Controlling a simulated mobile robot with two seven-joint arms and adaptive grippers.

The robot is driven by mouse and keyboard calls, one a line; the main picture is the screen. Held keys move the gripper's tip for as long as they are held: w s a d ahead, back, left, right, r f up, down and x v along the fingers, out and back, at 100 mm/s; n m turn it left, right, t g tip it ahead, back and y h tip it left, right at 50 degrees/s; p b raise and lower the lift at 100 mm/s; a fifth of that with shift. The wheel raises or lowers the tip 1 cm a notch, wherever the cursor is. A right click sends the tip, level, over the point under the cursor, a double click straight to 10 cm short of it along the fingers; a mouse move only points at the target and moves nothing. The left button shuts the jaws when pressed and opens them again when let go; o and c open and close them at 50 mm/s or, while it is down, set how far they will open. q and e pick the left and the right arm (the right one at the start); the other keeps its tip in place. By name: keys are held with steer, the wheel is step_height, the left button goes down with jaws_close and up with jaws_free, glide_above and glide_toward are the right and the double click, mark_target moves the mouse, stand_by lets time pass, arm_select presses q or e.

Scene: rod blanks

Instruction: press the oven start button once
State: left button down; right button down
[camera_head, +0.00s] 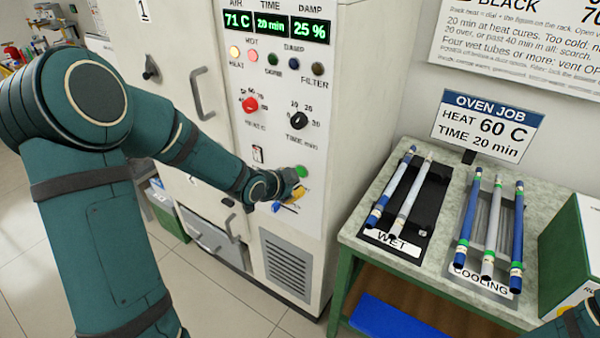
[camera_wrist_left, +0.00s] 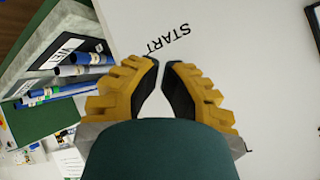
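The oven's control panel (camera_head: 275,80) faces me in the head view. The green start button (camera_head: 301,171) is low on it, just above and right of my left gripper (camera_head: 292,198). I cannot tell whether they touch. In the left wrist view, the fingers of my left gripper (camera_wrist_left: 161,66) are drawn together, with a thin gap at the tips and nothing held. The START label (camera_wrist_left: 165,47) shows upside down beyond the fingertips on the white panel. The button itself does not show in that view. My right gripper is out of view.
Right of the oven, a table (camera_head: 343,232) bears the WET tray (camera_head: 432,212) with two rods and the COOLING tray (camera_head: 502,238) with several. An OVEN JOB sign (camera_head: 487,127) stands behind. Red (camera_head: 250,104) and black (camera_head: 299,120) dials sit above the button.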

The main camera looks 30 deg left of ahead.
arm_select(q)
steer(key=s, duration=0.5)
steer(key=shift+a, duration=0.2)
stand_by(0.9)
steer(key=s+d+f+n+g+h, duration=0.1)
steer(key=s+d+f+n+g, duration=0.15)
steer(key=d+f, duration=0.4)
steer(key=s+d+f+n+g+h, duration=0.1)
steer(key=s+d+f+n+g, duration=0.15)
steer(key=d+f, duration=0.4)
steer(key=s+d+f+n+g, duration=0.3)
steer(key=s+d+f+n, duration=0.2)
steer(key=s+d+f, duration=0.3)
steer(key=shift+s+d+f+n+g, duration=0.2)
steer(key=shift+s+f+n+g, duration=0.2)
steer(key=shift+s+f, duration=0.6)
